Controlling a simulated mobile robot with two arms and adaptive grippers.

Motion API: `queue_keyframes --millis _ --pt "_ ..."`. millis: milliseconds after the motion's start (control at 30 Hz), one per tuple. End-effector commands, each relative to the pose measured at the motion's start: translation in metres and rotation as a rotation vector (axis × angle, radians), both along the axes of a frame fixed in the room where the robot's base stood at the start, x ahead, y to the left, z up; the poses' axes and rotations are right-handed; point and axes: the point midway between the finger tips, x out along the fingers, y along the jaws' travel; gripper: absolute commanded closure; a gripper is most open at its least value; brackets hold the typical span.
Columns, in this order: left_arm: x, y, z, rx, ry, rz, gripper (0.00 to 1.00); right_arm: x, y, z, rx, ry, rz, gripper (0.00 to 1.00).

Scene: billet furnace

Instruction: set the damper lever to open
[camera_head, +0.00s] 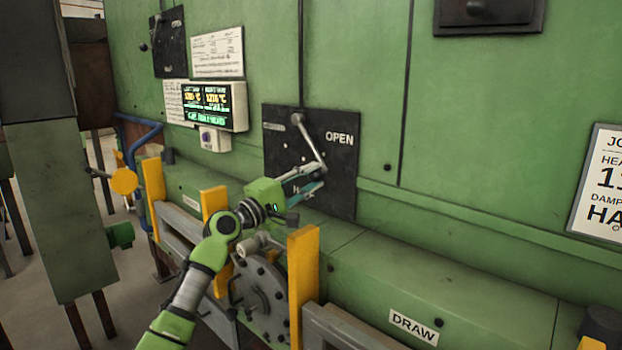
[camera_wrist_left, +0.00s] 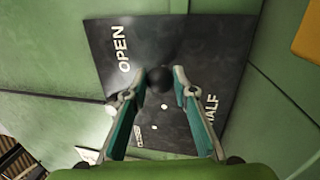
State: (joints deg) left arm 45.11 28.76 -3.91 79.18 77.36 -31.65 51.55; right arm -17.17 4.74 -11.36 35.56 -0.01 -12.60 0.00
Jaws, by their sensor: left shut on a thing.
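The damper lever (camera_head: 312,142) is a grey rod on a black plate (camera_head: 345,192) on the green furnace wall. It runs from a rounded grey end at the upper left down and right to my left gripper (camera_head: 316,172). In the left wrist view its black ball knob (camera_wrist_left: 160,79) sits between the fingertips of my left gripper (camera_wrist_left: 159,80), which is shut on it. The knob appears between the OPEN (camera_wrist_left: 121,49) and HALF (camera_wrist_left: 211,111) labels. HALF is mostly covered by the gripper in the head view. My right gripper is not in view.
A lit display box (camera_head: 215,107) hangs left of the plate. Yellow posts (camera_head: 303,280) and a round grey flange (camera_head: 262,300) stand below, close to my left arm. A green ledge (camera_head: 420,280) marked DRAW runs right.

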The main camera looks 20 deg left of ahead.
Motion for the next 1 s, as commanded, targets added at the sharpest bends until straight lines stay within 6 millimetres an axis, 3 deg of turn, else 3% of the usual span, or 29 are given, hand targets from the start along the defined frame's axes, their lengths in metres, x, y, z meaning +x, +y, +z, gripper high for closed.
queue_keyframes --millis 33,133,167,200,667,1000 --pt "-0.001 0.002 0.009 -0.008 -0.015 0.004 1.00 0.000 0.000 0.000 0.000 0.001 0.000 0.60" --pt "-0.001 0.002 0.009 -0.008 -0.015 0.004 1.00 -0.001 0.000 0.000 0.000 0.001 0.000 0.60" --pt "-0.001 0.002 0.009 -0.008 -0.015 0.004 0.67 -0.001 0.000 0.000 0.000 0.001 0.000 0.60" --pt "-0.001 0.002 0.009 -0.007 -0.015 0.004 0.58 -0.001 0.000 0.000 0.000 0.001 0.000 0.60" --pt "-0.007 0.004 0.000 -0.002 -0.004 0.003 0.58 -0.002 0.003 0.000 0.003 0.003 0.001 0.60" --pt "-0.062 0.025 -0.012 -0.001 -0.004 0.002 0.58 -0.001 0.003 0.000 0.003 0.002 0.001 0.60"
